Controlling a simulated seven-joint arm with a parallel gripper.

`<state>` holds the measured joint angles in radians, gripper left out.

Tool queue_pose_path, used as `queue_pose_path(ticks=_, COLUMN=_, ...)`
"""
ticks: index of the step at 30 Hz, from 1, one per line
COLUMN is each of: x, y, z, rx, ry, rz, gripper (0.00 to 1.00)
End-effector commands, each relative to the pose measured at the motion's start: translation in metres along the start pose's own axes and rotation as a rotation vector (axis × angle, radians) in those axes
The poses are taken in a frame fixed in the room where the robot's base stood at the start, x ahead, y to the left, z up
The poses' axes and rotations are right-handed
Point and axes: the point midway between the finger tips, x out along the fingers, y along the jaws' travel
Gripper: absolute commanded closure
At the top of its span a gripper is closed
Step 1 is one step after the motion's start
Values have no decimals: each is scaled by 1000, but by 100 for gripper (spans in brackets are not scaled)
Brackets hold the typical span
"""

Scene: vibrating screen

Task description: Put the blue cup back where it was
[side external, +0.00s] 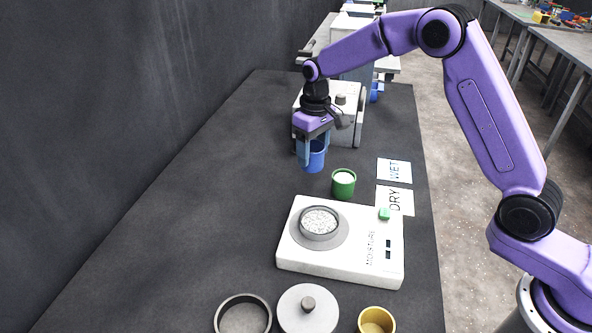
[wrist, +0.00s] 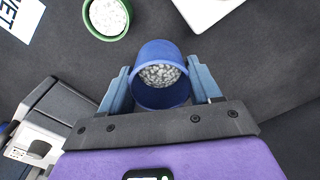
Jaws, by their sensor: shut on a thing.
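The blue cup (side external: 313,158) is in my gripper (side external: 312,150) above the dark bench, in front of a white machine. In the wrist view the blue cup (wrist: 161,97) sits between the two blue-grey fingers of my gripper (wrist: 161,92), which are shut on its sides. White-grey granules show inside the cup. The cup looks upright in the side view. I cannot tell whether its base touches the bench.
A green cup (side external: 343,184) of white granules stands close by, also in the wrist view (wrist: 107,17). Near it are the WET card (side external: 394,171), DRY card (side external: 396,201) and white moisture meter (side external: 291,258) with a filled dish. The bench left of the cup is clear.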

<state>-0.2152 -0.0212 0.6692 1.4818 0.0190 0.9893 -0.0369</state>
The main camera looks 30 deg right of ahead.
Motion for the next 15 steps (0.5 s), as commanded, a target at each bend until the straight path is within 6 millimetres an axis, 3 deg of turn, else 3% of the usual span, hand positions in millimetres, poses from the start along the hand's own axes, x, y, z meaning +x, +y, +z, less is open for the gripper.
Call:
queue_pose_path(ticks=9, x=43, y=2, z=-40, rx=0, ry=-1, rz=0, gripper=69)
queue_pose_path(ticks=15, x=56, y=2, z=-51, rx=0, ry=0, rz=0, gripper=69)
